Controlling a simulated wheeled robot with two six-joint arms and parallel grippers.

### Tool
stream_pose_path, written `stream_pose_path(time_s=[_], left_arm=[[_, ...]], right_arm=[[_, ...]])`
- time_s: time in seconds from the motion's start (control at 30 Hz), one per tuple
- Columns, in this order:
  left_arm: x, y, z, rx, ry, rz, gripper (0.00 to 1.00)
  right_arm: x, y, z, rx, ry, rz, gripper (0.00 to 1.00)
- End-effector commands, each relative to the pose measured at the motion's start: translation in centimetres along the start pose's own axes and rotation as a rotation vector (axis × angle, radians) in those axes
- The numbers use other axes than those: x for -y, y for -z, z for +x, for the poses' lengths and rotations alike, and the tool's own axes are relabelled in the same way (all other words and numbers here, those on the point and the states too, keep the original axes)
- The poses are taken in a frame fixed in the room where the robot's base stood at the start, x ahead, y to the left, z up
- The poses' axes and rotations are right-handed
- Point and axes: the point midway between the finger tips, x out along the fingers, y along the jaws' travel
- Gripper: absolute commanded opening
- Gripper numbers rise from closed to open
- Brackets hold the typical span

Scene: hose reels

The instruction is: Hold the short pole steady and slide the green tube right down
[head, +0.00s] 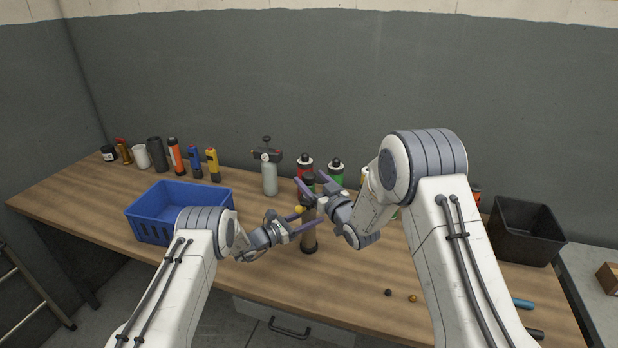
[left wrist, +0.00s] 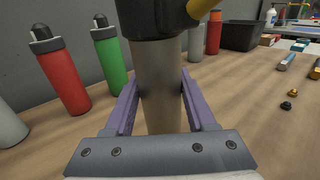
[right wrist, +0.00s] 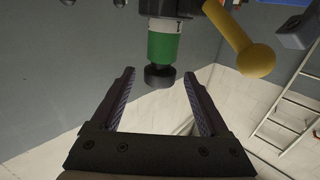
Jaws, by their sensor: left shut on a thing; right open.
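The short pole (head: 309,238) is a grey-beige post standing upright on the bench, with a dark collar (left wrist: 155,18) and a yellow knob (right wrist: 252,58) at its top. My left gripper (left wrist: 158,85) is shut around the pole below the collar. The green tube (right wrist: 162,45) has a black end cap and sits at the collar; how deep it sits is hidden. My right gripper (right wrist: 160,75) is open. Its fingers are on either side of the line of the tube's cap, and I see no contact. In the head view the right gripper (head: 308,187) is at the pole's top.
A blue crate (head: 150,228) stands to the left, a black bin (head: 525,230) to the right. A red bottle (left wrist: 62,75) and a green bottle (left wrist: 110,62) stand behind the pole. Small parts (head: 388,292) lie at the front right.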

Motion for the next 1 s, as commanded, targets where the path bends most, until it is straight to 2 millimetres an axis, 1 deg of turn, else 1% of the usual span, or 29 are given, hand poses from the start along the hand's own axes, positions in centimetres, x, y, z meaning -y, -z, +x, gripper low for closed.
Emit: stream_pose_path(time_s=[0.03, 0.1, 0.2, 0.5, 0.53, 0.57, 0.6, 0.67, 0.7, 0.73, 1.0], left_arm=[[0.0, 0.0, 0.0, 0.000, 0.000, 0.000, 0.00], [0.0, 0.0, 0.0, 0.000, 0.000, 0.000, 0.00], [0.0, 0.0, 0.0, 0.000, 0.000, 0.000, 0.00], [0.0, 0.0, 0.0, 0.000, 0.000, 0.000, 0.00], [0.0, 0.0, 0.0, 0.000, 0.000, 0.000, 0.00], [0.0, 0.0, 0.0, 0.000, 0.000, 0.000, 0.00], [0.0, 0.0, 0.0, 0.000, 0.000, 0.000, 0.00], [0.0, 0.0, 0.0, 0.000, 0.000, 0.000, 0.00], [0.0, 0.0, 0.0, 0.000, 0.000, 0.000, 0.00], [0.0, 0.0, 0.0, 0.000, 0.000, 0.000, 0.00], [0.0, 0.0, 0.0, -0.001, 0.000, 0.000, 0.00]], right_arm=[[0.0, -0.1, 0.6, -0.001, 0.001, 0.000, 0.78], [0.0, 0.0, 1.3, 0.000, 0.000, -0.001, 0.78], [0.0, 0.0, 1.8, 0.000, -0.001, 0.000, 0.78], [-0.1, 0.0, 2.0, 0.001, -0.001, 0.001, 0.78], [-0.1, 0.0, 2.0, 0.001, -0.001, 0.001, 0.74], [-0.1, 0.0, 2.0, 0.001, -0.001, 0.001, 0.63], [-0.1, 0.0, 2.0, 0.001, -0.001, 0.001, 0.48], [-0.1, 0.0, 2.0, 0.001, -0.001, 0.001, 0.25], [-0.1, 0.0, 2.0, 0.001, -0.001, 0.001, 0.09], [-0.1, 0.0, 2.0, 0.001, -0.001, 0.001, 0.00], [-0.1, 0.0, 2.0, 0.000, -0.001, 0.001, 0.00]])
